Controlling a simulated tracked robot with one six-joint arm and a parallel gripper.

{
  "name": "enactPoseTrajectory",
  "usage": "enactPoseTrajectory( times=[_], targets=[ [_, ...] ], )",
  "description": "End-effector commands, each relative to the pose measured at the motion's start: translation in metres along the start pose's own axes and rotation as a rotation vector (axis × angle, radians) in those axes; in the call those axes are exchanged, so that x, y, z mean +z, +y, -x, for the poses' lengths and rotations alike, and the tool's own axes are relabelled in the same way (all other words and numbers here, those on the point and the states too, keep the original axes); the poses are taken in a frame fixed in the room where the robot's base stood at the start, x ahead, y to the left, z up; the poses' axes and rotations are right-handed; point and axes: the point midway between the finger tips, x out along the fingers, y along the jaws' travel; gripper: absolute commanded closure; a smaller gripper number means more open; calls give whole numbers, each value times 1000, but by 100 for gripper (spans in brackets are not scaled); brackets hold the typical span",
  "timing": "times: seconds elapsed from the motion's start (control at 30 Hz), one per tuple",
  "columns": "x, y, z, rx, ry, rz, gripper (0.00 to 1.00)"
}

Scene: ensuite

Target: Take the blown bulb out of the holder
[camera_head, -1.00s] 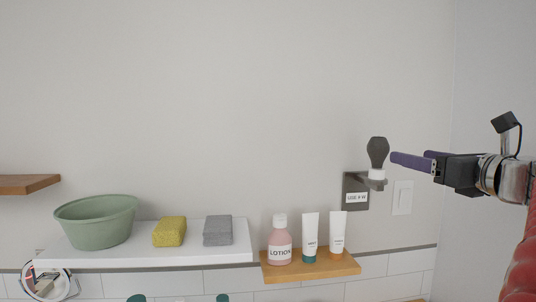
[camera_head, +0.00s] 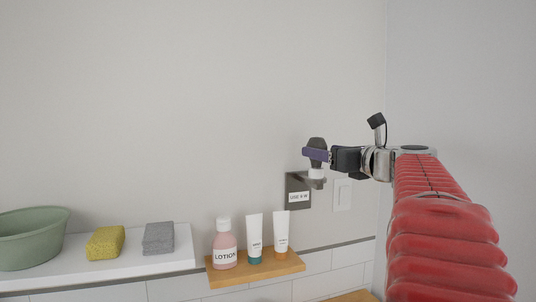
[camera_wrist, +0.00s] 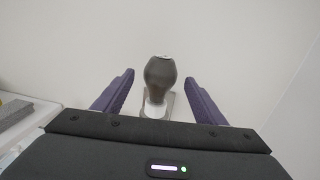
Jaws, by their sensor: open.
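The blown bulb (camera_head: 317,143) is dark grey and stands upright in the white collar of the holder (camera_head: 317,180) on the wall. A small label is on the holder's dark back plate. My gripper (camera_head: 314,154) is at the bulb, its purple fingers across the bulb's glass in the head view. In the wrist view the bulb (camera_wrist: 160,76) is between the two open fingers, with a gap on each side. The holder's plate (camera_wrist: 170,103) shows partly behind the bulb, and my gripper body hides what is lower.
A white switch plate (camera_head: 342,194) is right of the holder. Below, a wooden shelf (camera_head: 238,282) carries a lotion bottle (camera_head: 224,246) and two tubes. A white shelf (camera_head: 150,262) holds a green bowl (camera_head: 30,240), a yellow sponge (camera_head: 105,243) and a grey cloth (camera_head: 158,239). The wall above is bare.

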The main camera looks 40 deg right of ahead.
Motion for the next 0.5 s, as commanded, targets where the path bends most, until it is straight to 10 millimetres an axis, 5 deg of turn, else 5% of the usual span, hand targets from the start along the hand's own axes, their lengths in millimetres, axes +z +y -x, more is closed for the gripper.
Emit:
enactPoseTrajectory(
  times=[0.2, 0.5],
  targets=[
    [0, 0, -27, 0, 0, 0, 35],
    [0, 0, -36, -1, 0, 0, 35]
  ],
)
